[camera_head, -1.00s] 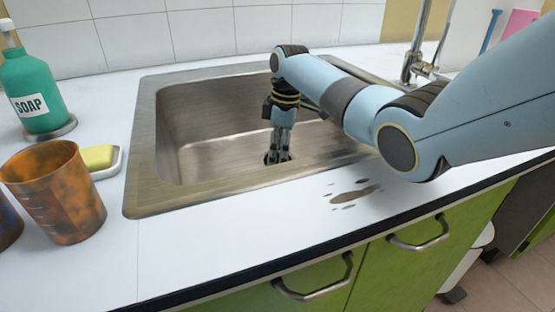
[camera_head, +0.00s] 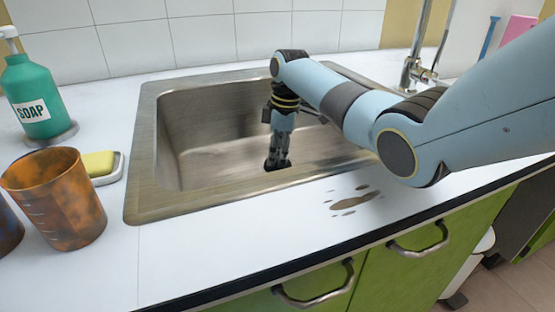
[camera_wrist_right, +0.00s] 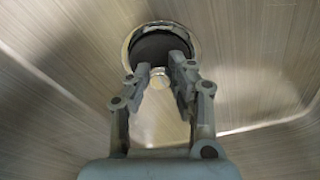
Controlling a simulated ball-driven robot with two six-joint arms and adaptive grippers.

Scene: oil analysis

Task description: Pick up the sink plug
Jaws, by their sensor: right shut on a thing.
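My right gripper (camera_head: 278,163) reaches straight down into the metal sink (camera_head: 142,190), low near its floor. In the right wrist view, the fingers (camera_wrist_right: 160,72) are closed in on the sink plug (camera_wrist_right: 160,48). The plug looks like a dark round piece with a small light part between the fingertips. A shiny round metal rim (camera_wrist_right: 126,48) surrounds the dark piece. I cannot tell whether the plug is seated or slightly raised. In the head view the plug is mostly hidden by the fingers. My left gripper is in neither view now.
A green soap bottle (camera_head: 35,95), a yellow sponge (camera_head: 98,163) and a stained orange beaker (camera_head: 60,200) stand left of the sink. The faucet (camera_head: 414,70) is behind my right arm. Brown spots (camera_head: 350,201) mark the counter in front. The sink walls surround the gripper.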

